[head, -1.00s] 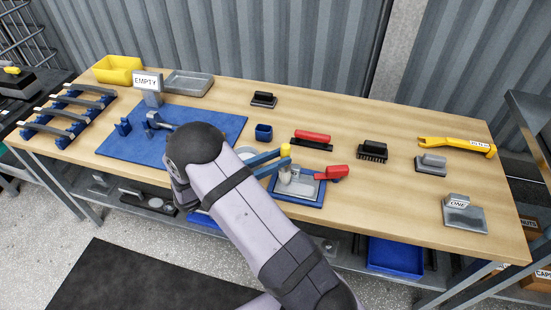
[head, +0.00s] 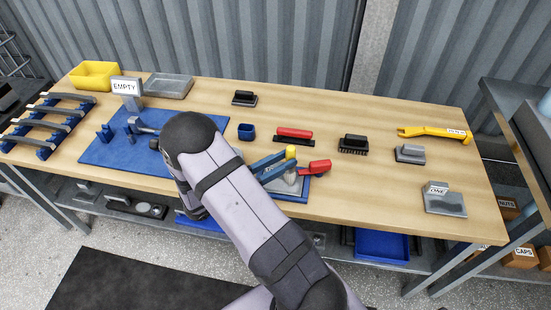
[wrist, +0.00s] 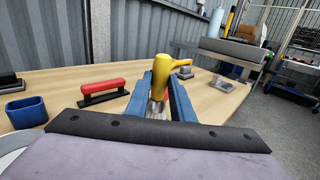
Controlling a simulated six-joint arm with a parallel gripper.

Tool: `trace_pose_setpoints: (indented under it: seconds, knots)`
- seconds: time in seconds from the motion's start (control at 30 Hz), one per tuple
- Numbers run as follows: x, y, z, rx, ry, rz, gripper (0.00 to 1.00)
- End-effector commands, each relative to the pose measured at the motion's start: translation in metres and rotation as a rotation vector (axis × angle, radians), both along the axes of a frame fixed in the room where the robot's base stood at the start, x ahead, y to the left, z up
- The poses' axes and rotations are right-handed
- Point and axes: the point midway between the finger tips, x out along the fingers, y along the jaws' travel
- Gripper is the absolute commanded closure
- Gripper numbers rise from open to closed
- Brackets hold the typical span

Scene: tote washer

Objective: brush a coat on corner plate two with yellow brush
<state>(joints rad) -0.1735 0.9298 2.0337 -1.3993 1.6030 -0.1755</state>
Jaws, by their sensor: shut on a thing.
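My gripper (head: 286,164) is shut on the yellow brush (head: 290,152), whose rounded yellow handle (wrist: 160,72) stands between the two blue fingers in the wrist view. The brush is over a grey plate (head: 289,186) in a blue fixture (head: 301,197) with a red clamp handle (head: 320,167). No number shows on this plate, and contact with the brush cannot be told. Another grey plate (head: 447,207), labelled ONE, lies at the right of the bench.
A red-handled tool (head: 295,134), a black brush (head: 353,144), a grey block (head: 410,154) and a yellow pry tool (head: 432,132) lie behind and right. A blue cup (head: 246,132) stands behind my arm.

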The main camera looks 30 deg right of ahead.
Motion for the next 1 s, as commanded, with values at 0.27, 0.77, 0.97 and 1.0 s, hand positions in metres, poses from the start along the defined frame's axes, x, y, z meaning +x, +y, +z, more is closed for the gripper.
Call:
trace_pose_setpoints:
  seconds: [0.27, 0.77, 0.97, 1.0]
  knots:
    - [-0.013, -0.012, 0.0, 0.002, 0.003, -0.002, 1.0]
    - [-0.016, -0.015, -0.001, 0.003, 0.002, 0.0, 1.0]
    - [-0.016, -0.015, -0.001, 0.003, 0.002, 0.0, 1.0]
    - [-0.015, -0.015, 0.0, 0.002, 0.001, 0.0, 1.0]
